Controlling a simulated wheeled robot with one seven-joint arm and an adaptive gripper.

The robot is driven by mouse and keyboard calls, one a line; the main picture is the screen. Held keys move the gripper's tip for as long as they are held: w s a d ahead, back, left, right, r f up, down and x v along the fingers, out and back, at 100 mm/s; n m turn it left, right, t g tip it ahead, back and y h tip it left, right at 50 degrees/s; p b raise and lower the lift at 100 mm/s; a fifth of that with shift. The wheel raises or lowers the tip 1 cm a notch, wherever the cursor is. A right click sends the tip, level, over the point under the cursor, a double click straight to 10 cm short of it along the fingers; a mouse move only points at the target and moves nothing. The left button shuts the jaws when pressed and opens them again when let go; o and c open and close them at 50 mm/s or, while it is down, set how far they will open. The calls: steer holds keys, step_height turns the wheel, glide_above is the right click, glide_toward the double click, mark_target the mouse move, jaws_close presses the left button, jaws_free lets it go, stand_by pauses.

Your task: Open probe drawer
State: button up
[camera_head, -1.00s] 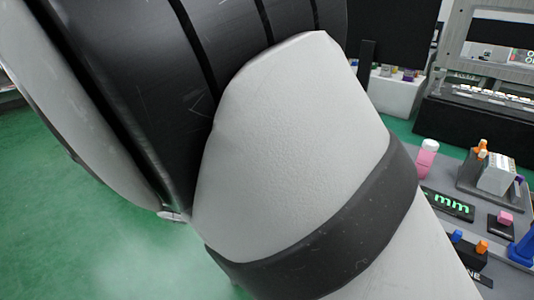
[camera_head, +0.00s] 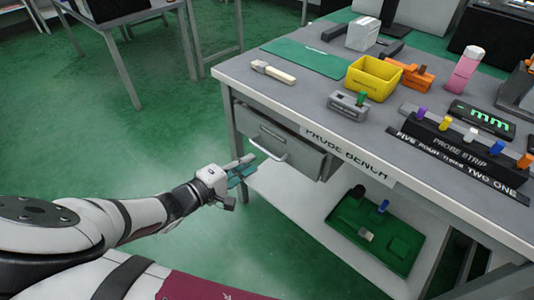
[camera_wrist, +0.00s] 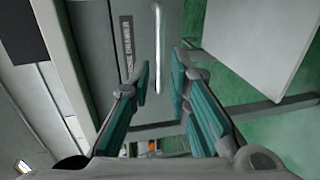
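The probe drawer (camera_head: 285,137) is a grey drawer under the left end of the bench, with a pale bar handle (camera_head: 266,150) on its front. I cannot tell whether it is fully closed. In the wrist view the drawer front (camera_wrist: 183,30) carries a partly readable label, and the handle (camera_wrist: 157,30) stands out as a pale bar. My gripper (camera_head: 250,167) is just in front of the drawer, close to the handle. In the wrist view, my gripper's (camera_wrist: 160,80) teal-padded fingers are apart, with the handle ahead between their tips. I see no contact with it.
The bench top (camera_head: 300,93) holds a yellow bin (camera_head: 373,80), a grey block with a green lever (camera_head: 348,104) and a probe strip (camera_head: 450,140). A lower shelf (camera_head: 310,215) carries a green tray (camera_head: 375,235). Open green floor lies left of the bench.

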mark_target(267, 153)
steer(key=b+x, duration=0.2)
steer(key=x, duration=0.6)
steer(key=shift+w+d, duration=0.15)
steer(key=shift+w, duration=0.05)
jaws_close()
